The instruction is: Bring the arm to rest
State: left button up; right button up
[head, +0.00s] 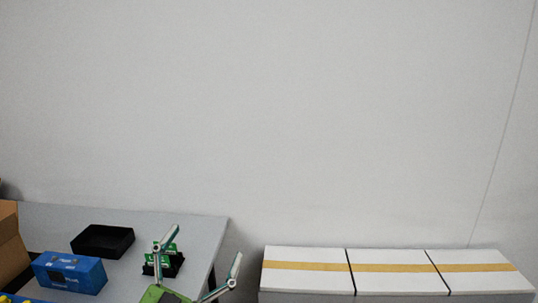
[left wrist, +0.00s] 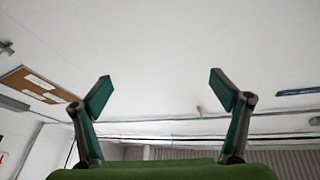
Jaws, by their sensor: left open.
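My left gripper (head: 200,254) shows at the bottom of the head view, in front of the grey table's right end. Its green body is at the picture's lower edge and its two fingers point up, spread apart. In the left wrist view the same gripper (left wrist: 158,92) has both fingers wide apart with nothing between them. My right gripper is in neither view.
A grey table (head: 190,222) at lower left bears a black open box (head: 103,241), a blue box (head: 70,273) and a green-and-black item (head: 163,262) partly behind my left finger. White boxes with a yellow stripe (head: 390,258) stand at lower right. A notice board (left wrist: 40,84) hangs on the wall.

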pick_arm(q)
jog(key=s+a+f+n+g+y, duration=0.4)
jog(key=a+f, duration=0.1)
jog(key=f, duration=0.5)
jog(key=s+a+f+n+g+y, duration=0.3)
jog(key=a+f+g+y, duration=0.15)
jog(key=f, duration=0.55)
jog(key=s+d+f+m+g+h, duration=0.1)
jog(key=s+f+g, duration=0.5)
jog(key=s, duration=0.5)
jog(key=s+d+f+g+h, duration=0.1)
jog(key=s+f+g, duration=0.2)
jog(key=s+f, duration=0.7)
jog(key=s+f+g, duration=0.1)
jog(key=s+f, duration=0.2)
jog(key=f, duration=2.1)
jog(key=s+a+f+g, duration=0.1)
jog(key=s+a+f, duration=0.2)
jog(key=s+f, duration=1.3)
jog(key=shift+s+y, duration=0.35)
jog(key=shift+s, duration=0.2)
